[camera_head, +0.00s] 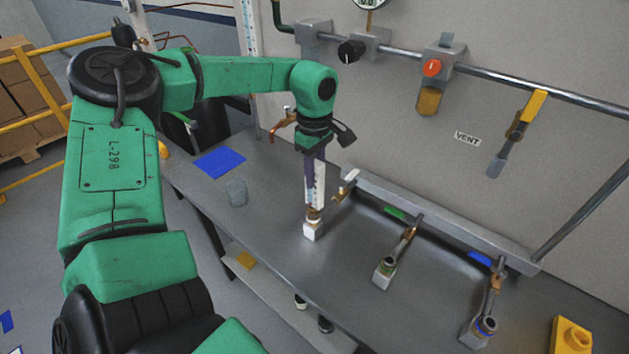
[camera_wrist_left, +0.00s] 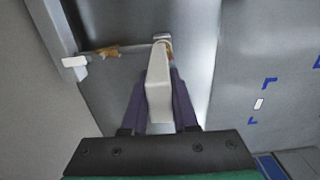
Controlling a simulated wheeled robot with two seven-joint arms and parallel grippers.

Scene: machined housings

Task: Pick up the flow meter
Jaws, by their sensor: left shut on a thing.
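The flow meter (camera_head: 312,212) is a slim white upright tube with scale marks, a brass-coloured fitting and a white block at its foot, over the grey bench. My left gripper (camera_head: 314,176) comes down from above with purple fingers shut on its upper part. In the left wrist view, the white flow meter (camera_wrist_left: 158,92) lies between the two purple fingers (camera_wrist_left: 160,104). I cannot tell whether its foot touches the bench. My right gripper is not in view.
A rail (camera_head: 440,222) runs along the bench (camera_head: 270,240) at the back. Two similar fittings, one with a green mark (camera_head: 397,214) and one with a blue mark (camera_head: 480,258), stand to the right. A clear cup (camera_head: 237,192) and a blue sheet (camera_head: 219,162) lie left.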

